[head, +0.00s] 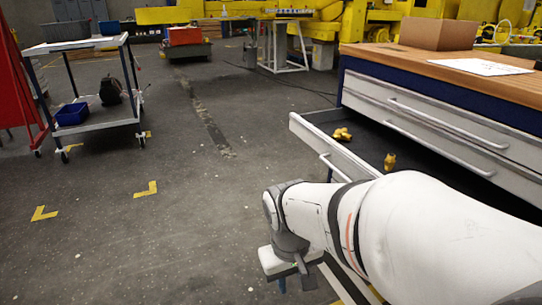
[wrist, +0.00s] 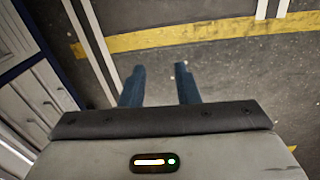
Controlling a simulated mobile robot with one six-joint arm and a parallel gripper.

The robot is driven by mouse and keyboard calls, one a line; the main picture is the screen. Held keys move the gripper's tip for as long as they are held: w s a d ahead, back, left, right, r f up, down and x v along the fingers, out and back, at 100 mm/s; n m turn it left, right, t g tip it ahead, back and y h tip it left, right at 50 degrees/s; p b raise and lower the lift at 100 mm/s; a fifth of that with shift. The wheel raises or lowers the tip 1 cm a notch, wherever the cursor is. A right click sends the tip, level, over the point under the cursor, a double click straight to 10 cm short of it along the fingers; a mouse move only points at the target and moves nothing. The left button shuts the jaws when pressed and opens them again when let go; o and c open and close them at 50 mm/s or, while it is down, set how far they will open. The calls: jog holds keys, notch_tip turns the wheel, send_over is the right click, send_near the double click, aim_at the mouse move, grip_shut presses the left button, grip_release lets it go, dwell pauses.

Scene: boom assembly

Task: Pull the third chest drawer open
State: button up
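The chest (head: 365,66) stands at the right of the head view, with a wooden top and white drawer fronts. Its upper two drawers (head: 440,112) look shut. The third drawer (head: 310,135) stands pulled out, its dark inside showing two groups of yellow parts (head: 342,134) (head: 390,161). Its handle (head: 335,168) shows in part; my arm hides the rest of its front. My gripper (head: 292,284) is low in front of the drawer, apart from the visible handle. In the wrist view its two blue fingers (wrist: 160,85) are spread with only floor between them.
A cardboard box (head: 438,33) and white paper (head: 486,66) lie on the chest top. A wheeled cart (head: 85,43) with a blue bin (head: 72,114) stands at the left. The floor (head: 190,190) between is clear. Chest fronts show at left in the wrist view (wrist: 30,95).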

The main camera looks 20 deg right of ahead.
jog(key=w+d+m+g+h, duration=0.1)
jog(key=w+d+g+h, duration=0.2)
jog(key=d+h, duration=0.35)
jog(key=w+d+g+h, duration=0.2)
jog(key=d+h, duration=0.2)
jog(key=d, duration=0.6)
jog(key=w+d+n+t+h, duration=0.1)
jog(key=w+d+t+h, duration=0.25)
jog(key=w, duration=0.35)
jog(key=w+d+n+t+h, duration=0.1)
jog(key=w+d+t+h, duration=0.15)
jog(key=w+h, duration=0.4)
jog(key=shift+y, duration=0.65)
jog(key=x, duration=0.2)
jog(key=w+b+x, duration=0.1)
jog(key=x, duration=0.4)
jog(key=shift+w+f, duration=0.25)
jog(key=shift+f, duration=0.05)
jog(key=shift+c, duration=0.4)
grip_shut()
